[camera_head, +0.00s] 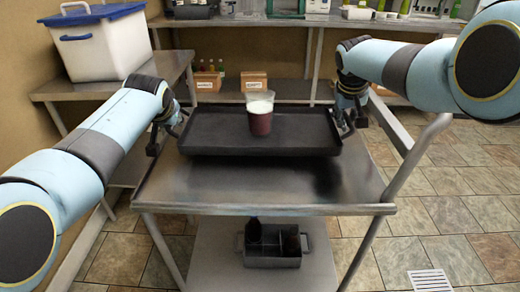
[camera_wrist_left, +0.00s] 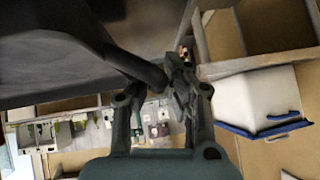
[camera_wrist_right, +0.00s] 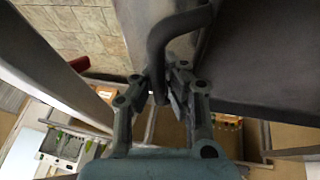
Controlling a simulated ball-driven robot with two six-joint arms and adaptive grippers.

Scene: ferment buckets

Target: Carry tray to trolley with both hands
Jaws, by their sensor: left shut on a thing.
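The black tray (camera_head: 225,148) is level over the top of the steel trolley (camera_head: 250,185). A dark shadow lies on the trolley top below its right front; I cannot tell whether a gap remains. A clear cup (camera_head: 260,114) of dark red drink with a pale top stands upright on the tray. My left gripper (camera_head: 163,137) is shut on the tray's left handle, also in the left wrist view (camera_wrist_left: 140,68). My right gripper (camera_head: 348,122) has its fingers around the tray's right handle (camera_wrist_right: 160,50); how tightly they close is unclear.
A grey caddy (camera_head: 272,260) with dark bottles stands on the trolley's lower shelf. The trolley's push rail (camera_head: 420,155) rises at right. A white bin with blue lid (camera_head: 95,45) sits on the left table. Shelving stands behind; tiled floor is clear at right.

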